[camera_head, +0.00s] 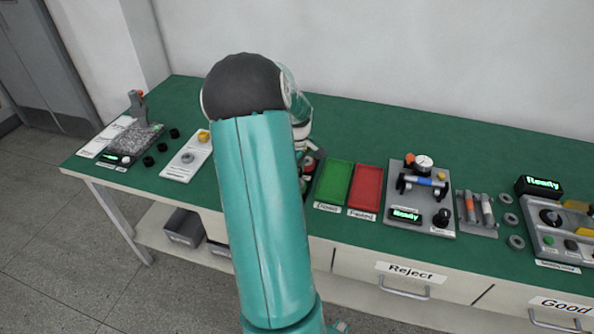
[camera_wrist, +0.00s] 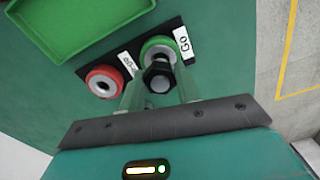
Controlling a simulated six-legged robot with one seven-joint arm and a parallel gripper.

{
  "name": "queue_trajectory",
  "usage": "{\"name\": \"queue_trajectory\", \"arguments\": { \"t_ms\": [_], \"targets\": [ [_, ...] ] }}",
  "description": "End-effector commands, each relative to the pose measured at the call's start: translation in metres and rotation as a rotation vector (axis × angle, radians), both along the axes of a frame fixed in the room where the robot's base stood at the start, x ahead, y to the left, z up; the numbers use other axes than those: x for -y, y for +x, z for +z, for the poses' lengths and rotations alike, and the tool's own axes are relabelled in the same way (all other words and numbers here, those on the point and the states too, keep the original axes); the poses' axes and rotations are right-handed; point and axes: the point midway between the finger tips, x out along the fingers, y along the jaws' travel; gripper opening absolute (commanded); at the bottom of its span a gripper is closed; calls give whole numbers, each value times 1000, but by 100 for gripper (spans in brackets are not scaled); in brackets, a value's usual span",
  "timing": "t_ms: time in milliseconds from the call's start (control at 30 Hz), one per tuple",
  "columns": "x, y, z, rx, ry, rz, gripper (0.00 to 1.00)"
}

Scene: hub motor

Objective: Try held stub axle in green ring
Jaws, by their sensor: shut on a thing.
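In the wrist view, my gripper (camera_wrist: 158,90) is shut on the stub axle (camera_wrist: 159,76), a dark piece with a pale round end. The green ring (camera_wrist: 155,42), beside a GO label, lies just beyond the axle. The axle overlaps the ring's near side in this view, and I cannot tell whether it is in the ring or above it. The red ring (camera_wrist: 103,81) is to the left, with its label partly hidden. In the head view my arm hides the gripper and most of the ring gauge.
A green tray (camera_head: 344,164) and a red tray (camera_head: 353,204) lie right of my arm. Further right are a gauge fixture (camera_head: 400,219), a rack with axles (camera_head: 478,232) and loose rings (camera_head: 509,218). A white plate (camera_head: 176,171) lies left. The bench's front edge is close to the green ring.

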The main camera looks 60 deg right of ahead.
Motion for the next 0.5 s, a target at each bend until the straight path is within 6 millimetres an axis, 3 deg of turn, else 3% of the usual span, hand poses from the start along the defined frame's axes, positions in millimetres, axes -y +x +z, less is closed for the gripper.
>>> {"name": "queue_trajectory", "arguments": {
  "t_ms": [500],
  "targets": [
    [0, 0, 29, 2, -2, 1, 3]
  ]
}}
